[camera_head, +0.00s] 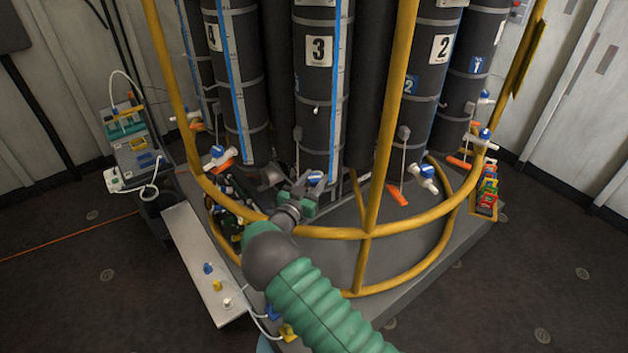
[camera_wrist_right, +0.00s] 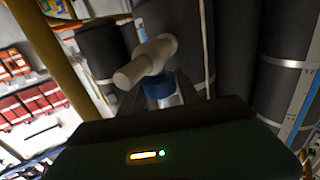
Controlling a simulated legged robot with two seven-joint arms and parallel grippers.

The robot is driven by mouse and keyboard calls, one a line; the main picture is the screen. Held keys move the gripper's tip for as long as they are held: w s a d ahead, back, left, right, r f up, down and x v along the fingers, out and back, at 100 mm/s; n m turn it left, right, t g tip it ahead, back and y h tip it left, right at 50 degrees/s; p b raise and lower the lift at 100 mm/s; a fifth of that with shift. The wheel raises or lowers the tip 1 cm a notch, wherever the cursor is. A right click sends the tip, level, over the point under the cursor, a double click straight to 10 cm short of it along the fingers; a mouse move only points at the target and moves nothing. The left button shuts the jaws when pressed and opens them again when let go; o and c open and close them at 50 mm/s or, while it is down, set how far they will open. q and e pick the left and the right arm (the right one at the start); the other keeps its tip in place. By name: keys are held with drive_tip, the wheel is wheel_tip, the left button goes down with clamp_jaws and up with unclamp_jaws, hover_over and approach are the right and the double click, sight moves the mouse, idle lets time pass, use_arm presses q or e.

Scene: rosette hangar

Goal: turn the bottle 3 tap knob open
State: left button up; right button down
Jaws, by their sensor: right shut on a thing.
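Bottle 3 (camera_head: 318,90) is a tall dark cylinder with a white "3" label, in the middle of the head view. At its foot sits a tap with a blue and white knob (camera_head: 316,178). My right gripper (camera_head: 311,187) reaches over the yellow ring to this tap and is shut on it. In the right wrist view, the white tap body (camera_wrist_right: 148,62) and its blue part (camera_wrist_right: 158,90) show just beyond my gripper (camera_wrist_right: 165,100). The fingers partly hide the knob, and its turn angle is hard to tell. My left gripper is not in view.
A yellow cage with a ring (camera_head: 330,233) and an upright post (camera_head: 388,120) surrounds the bottles. A pale bench (camera_head: 195,255) with small blue and yellow pieces lies at the left. Open floor is at the right.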

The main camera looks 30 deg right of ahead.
drive_tip(key=shift+d+f+n+t+y, duration=0.1)
drive_tip(key=shift+n+t+y, duration=0.45)
drive_tip(key=shift+t, duration=0.25)
drive_tip(key=n+t+y+b, duration=0.1)
drive_tip(key=n+t+y, duration=0.1)
drive_tip(key=shift+s+f+t, duration=0.1)
drive_tip(key=shift+f+t, duration=0.05)
drive_tip(key=shift+t, duration=0.15)
drive_tip(key=n+t+y+b, duration=0.1)
drive_tip(key=n+y, duration=0.1)
drive_tip(key=y, duration=0.1)
drive_tip(key=n+t+y+b, duration=0.1)
drive_tip(key=n+t+y, duration=0.1)
drive_tip(key=y, duration=0.1)
drive_tip(key=shift+d+n+t+y, duration=0.1)
drive_tip(key=shift+n+t+y, duration=0.15)
drive_tip(key=shift+n+t, duration=0.1)
drive_tip(key=n+t+y+b, duration=0.1)
drive_tip(key=n+y+b, duration=0.1)
drive_tip(key=y, duration=0.3)
drive_tip(key=shift+n, duration=0.8)
drive_tip(key=shift+n+g+y+b, duration=0.45)
drive_tip(key=shift+n+y, duration=1.15)
drive_tip(key=shift+y, duration=1)
drive_tip(key=shift+n+y, duration=0.3)
drive_tip(key=shift+y, duration=0.1)
